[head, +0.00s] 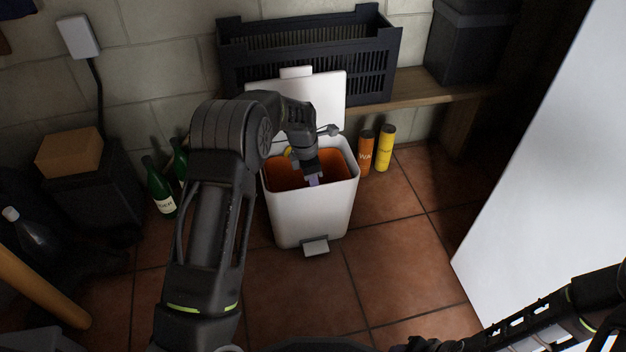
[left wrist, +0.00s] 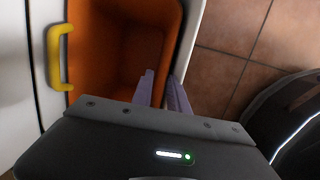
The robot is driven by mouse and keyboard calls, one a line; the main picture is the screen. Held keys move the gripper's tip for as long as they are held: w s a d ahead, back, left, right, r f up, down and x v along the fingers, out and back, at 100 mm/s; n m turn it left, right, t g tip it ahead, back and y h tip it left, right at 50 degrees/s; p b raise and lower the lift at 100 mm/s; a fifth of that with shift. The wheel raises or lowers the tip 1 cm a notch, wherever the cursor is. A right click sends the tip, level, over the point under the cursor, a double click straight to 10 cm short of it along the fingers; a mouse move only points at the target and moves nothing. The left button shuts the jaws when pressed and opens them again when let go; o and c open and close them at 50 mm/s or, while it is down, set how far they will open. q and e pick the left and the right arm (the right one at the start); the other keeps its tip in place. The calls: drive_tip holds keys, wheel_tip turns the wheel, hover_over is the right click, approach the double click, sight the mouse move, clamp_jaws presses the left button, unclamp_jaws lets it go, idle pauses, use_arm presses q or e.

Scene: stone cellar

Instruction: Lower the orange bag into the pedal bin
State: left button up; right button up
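The white pedal bin (head: 312,215) stands on the tiled floor with its lid (head: 325,95) raised. The orange bag (head: 340,170) lines the inside of the bin; its orange walls fill much of the left wrist view (left wrist: 115,40). A yellow handle (left wrist: 58,57) shows at its left edge there. My left gripper (head: 313,181) points down at the bin's mouth. Its purple fingers (left wrist: 165,90) stand apart near the rim, with a gap between them and nothing clearly held. My right gripper (head: 425,344) is at the bottom edge, mostly cut off.
Green bottles (head: 160,188) stand left of the bin. An orange canister (head: 366,152) and a yellow canister (head: 385,148) stand to its right. A black crate (head: 310,50) sits on a wooden shelf (head: 430,86) behind. A white panel (head: 560,150) is at right. Floor in front is clear.

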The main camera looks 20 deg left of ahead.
use_arm(q)
drive_tip(key=shift+s+d+f, duration=0.15)
drive_tip(key=shift+s+f, duration=0.15)
wheel_tip(320, 180, up, 8)
drive_tip(key=p, duration=0.3)
drive_tip(key=shift+s+a+r+p, duration=0.15)
drive_tip(key=shift+s+a+p, duration=0.15)
drive_tip(key=shift+a, duration=0.15)
drive_tip(key=shift+w, duration=0.1)
idle(0.3)
